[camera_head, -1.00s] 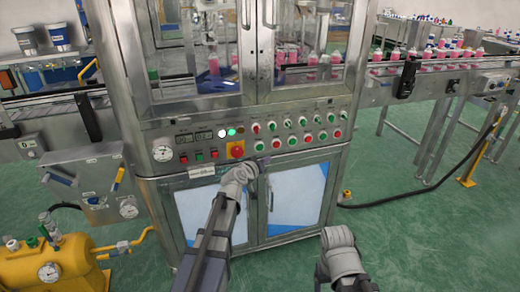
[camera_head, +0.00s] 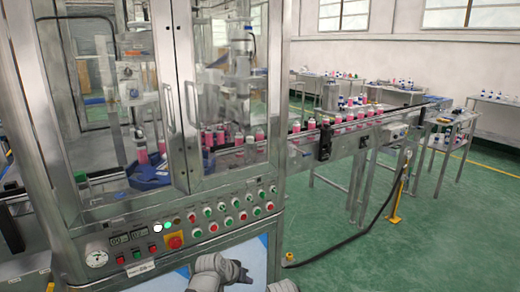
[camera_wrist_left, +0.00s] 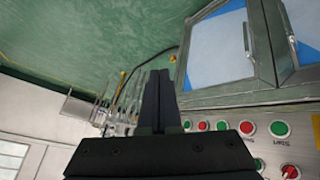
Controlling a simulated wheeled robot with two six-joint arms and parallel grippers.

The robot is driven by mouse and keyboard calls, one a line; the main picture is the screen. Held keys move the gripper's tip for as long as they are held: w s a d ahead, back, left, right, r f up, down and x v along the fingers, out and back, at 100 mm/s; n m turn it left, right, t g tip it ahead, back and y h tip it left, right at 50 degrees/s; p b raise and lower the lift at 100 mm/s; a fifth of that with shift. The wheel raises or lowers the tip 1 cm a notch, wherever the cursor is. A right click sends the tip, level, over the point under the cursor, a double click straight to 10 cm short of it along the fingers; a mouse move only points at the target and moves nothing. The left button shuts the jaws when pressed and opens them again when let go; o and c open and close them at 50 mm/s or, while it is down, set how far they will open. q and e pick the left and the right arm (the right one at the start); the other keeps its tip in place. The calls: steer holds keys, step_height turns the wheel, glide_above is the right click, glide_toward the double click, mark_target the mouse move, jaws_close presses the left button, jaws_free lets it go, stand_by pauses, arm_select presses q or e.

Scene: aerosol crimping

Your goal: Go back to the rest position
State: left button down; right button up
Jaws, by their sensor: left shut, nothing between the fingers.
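My left gripper (camera_wrist_left: 157,88) shows in the left wrist view as two black fingers pressed together, with nothing between them. It is in front of the machine's button panel (camera_wrist_left: 215,118), which appears upside down there. A small grey piece of my right arm shows at the bottom edge, but my right gripper is out of view.
The crimping machine (camera_head: 185,195) stands close in front, with glass doors and a panel of green and red buttons (camera_head: 225,207). A conveyor (camera_head: 350,125) with pink bottles runs off to the right.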

arm_select(q)
steer(key=s+r+m+g+y+p, duration=0.1)
steer(key=s+r+g+y+p, duration=0.2)
steer(key=s, duration=0.6)
steer(key=s+r+m+g+y+p, duration=0.1)
steer(key=s+r+p, duration=0.4)
steer(key=s, duration=0.5)
steer(key=g+y+p, duration=0.1)
steer(key=g, duration=0.1)
steer(key=shift+s+g+y+p, duration=0.3)
steer(key=shift+y+p, duration=0.05)
steer(key=shift+y, duration=0.05)
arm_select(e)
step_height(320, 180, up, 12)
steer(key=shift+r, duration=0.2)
